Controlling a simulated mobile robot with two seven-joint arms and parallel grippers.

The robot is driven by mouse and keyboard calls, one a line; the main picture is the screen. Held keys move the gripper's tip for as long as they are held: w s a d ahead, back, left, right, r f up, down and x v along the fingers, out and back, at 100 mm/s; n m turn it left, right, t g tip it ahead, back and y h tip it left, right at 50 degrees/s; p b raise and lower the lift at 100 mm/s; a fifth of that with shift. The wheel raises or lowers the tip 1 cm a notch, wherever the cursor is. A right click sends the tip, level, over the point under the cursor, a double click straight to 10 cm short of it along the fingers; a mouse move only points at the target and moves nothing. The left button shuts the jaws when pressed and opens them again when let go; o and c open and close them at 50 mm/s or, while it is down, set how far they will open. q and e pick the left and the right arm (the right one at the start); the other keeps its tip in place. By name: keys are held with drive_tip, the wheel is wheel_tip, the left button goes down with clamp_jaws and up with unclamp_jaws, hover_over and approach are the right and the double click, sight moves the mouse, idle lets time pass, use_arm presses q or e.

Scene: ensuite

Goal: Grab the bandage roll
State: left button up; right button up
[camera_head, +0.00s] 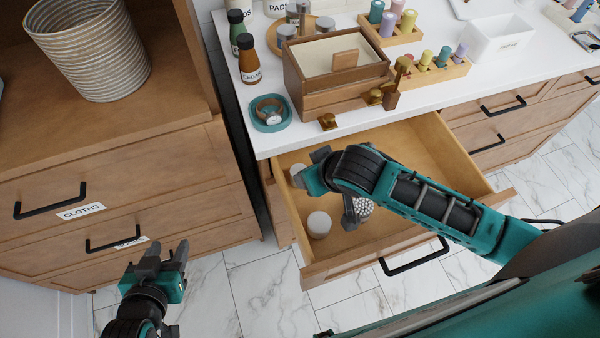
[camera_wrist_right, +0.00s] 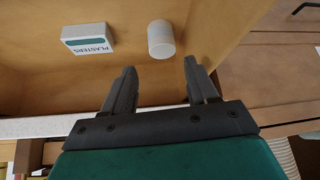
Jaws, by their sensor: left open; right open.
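The bandage roll, a plain white upright cylinder (camera_head: 319,224), stands in the near left part of the open drawer. It also shows in the right wrist view (camera_wrist_right: 161,39), just beyond my fingertips. My right gripper (camera_head: 335,186) hangs over the drawer, open and empty. In the right wrist view its two fingers (camera_wrist_right: 160,68) are apart, with the white cylinder ahead of the gap, not between them. My left gripper (camera_head: 167,248) is open and empty, low at the left in front of the cabinet.
The white countertop (camera_head: 425,97) above carries a wooden box (camera_head: 335,100) and bottles.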

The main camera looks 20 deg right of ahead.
drive_tip(key=x, duration=0.3)
drive_tip(key=shift+f, duration=0.1)
drive_tip(key=shift+w+a+b+x, duration=0.15)
drive_tip(key=shift+b+x, duration=0.25)
drive_tip(key=shift+x, duration=0.95)
drive_tip(key=shift+w+a+b+x, duration=0.1)
drive_tip(key=shift+b+x, duration=0.3)
drive_tip(key=shift+x, duration=0.9)
drive_tip(key=c, duration=0.8)
drive_tip(key=shift+s+r, duration=0.1)
drive_tip(key=shift+r, duration=0.2)
